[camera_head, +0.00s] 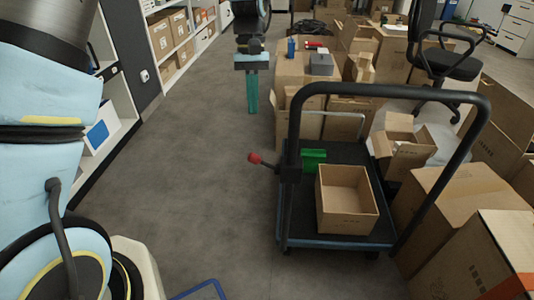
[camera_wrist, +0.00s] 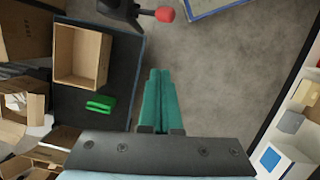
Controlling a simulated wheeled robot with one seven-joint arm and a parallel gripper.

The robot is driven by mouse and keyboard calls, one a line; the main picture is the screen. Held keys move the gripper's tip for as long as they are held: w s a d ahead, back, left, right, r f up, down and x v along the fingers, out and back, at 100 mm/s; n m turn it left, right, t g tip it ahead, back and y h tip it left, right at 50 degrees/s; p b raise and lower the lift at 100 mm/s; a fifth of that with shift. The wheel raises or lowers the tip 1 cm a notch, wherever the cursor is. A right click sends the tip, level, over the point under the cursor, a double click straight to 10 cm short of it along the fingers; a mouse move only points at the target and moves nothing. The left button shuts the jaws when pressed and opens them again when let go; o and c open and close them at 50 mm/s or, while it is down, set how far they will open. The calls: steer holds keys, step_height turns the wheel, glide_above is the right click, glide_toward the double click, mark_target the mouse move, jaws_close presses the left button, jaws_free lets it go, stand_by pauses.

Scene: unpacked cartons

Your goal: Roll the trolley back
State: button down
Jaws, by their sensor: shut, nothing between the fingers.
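The trolley (camera_head: 310,238) has a dark flat deck with a blue edge and a tall black hoop handle (camera_head: 388,90) at its near end. A red knob (camera_head: 255,158) sticks out from its left side on a short black lever. An open, empty-looking carton (camera_head: 346,218) and a green block (camera_head: 313,160) lie on the deck. My gripper (camera_head: 252,110) hangs over the floor beyond and left of the trolley, teal fingers pointing down, shut and empty. In the wrist view, the fingers (camera_wrist: 158,85) are right of the deck (camera_wrist: 121,80), apart from the red knob (camera_wrist: 165,14) at the top.
Cartons (camera_head: 462,215) crowd the trolley's right side, and a black office chair (camera_head: 448,62) stands behind them. More cartons stand beyond the trolley's far end. White shelves (camera_head: 103,150) line the left. Bare floor (camera_head: 200,170) lies between shelves and trolley. A blue-edged object (camera_head: 205,290) lies near.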

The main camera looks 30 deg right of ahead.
steer(key=s+a+f+b, duration=0.1)
steer(key=s+a+f, duration=0.2)
steer(key=s+f, duration=0.2)
steer(key=x, duration=0.3)
steer(key=shift+d+f, duration=0.2)
steer(key=shift+f, duration=0.1)
stand_by(0.3)
stand_by(0.3)
